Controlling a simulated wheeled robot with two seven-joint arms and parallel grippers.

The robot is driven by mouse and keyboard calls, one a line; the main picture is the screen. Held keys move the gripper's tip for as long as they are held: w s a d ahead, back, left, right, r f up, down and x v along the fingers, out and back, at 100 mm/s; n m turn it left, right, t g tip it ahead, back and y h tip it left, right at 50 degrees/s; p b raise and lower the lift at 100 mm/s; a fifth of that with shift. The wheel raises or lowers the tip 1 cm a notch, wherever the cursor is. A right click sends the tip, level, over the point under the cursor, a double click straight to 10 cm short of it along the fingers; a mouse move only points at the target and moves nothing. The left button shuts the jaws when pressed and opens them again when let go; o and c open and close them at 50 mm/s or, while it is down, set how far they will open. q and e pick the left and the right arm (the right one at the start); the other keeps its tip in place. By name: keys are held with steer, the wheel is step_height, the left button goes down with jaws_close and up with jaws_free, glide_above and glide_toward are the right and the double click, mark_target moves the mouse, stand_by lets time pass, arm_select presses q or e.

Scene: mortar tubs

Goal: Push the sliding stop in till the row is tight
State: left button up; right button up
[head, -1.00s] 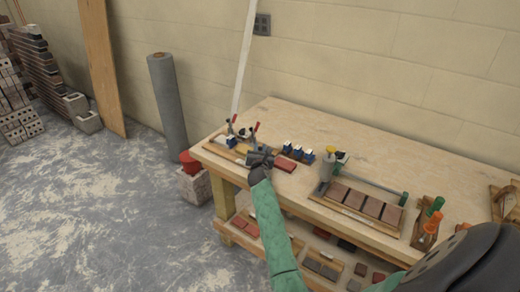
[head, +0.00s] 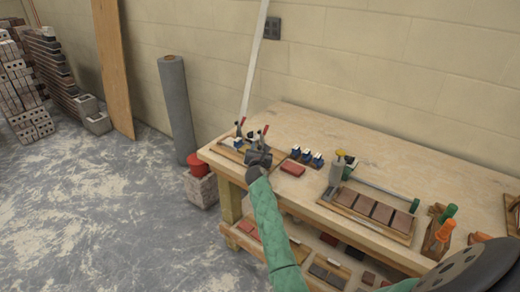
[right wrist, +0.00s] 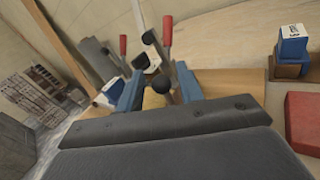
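A wooden jig (head: 232,152) with red-handled clamps stands at the bench's left end. I cannot tell if this knob belongs to the sliding stop. My right gripper (head: 258,160) is over the jig's near right end. Its two blue fingers (right wrist: 158,90) are apart, with the knob between them and gaps showing beside it. The gripper body hides much of the jig and its row. My left gripper is not in view.
A red block (head: 292,169) lies just right of my right gripper, with blue-and-white blocks (head: 307,157) behind it. A tray of brown tiles (head: 375,235) and a tool holder (head: 437,240) stand farther right. The bench's back strip is clear.

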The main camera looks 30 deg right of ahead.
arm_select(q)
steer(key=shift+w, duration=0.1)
arm_select(e)
steer(key=shift+s+a+f, duration=0.1)
steer(key=shift+s+a, duration=0.1)
steer(key=shift+s, duration=0.15)
steer(key=b+v, duration=0.1)
steer(key=v, duration=0.4)
steer(key=shift+s+a+b, duration=0.2)
steer(key=shift+s+b, duration=0.1)
steer(key=shift+b, duration=0.05)
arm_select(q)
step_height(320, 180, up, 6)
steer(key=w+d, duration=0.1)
arm_select(e)
steer(key=shift+s+a, duration=0.4)
steer(key=shift+s, duration=0.1)
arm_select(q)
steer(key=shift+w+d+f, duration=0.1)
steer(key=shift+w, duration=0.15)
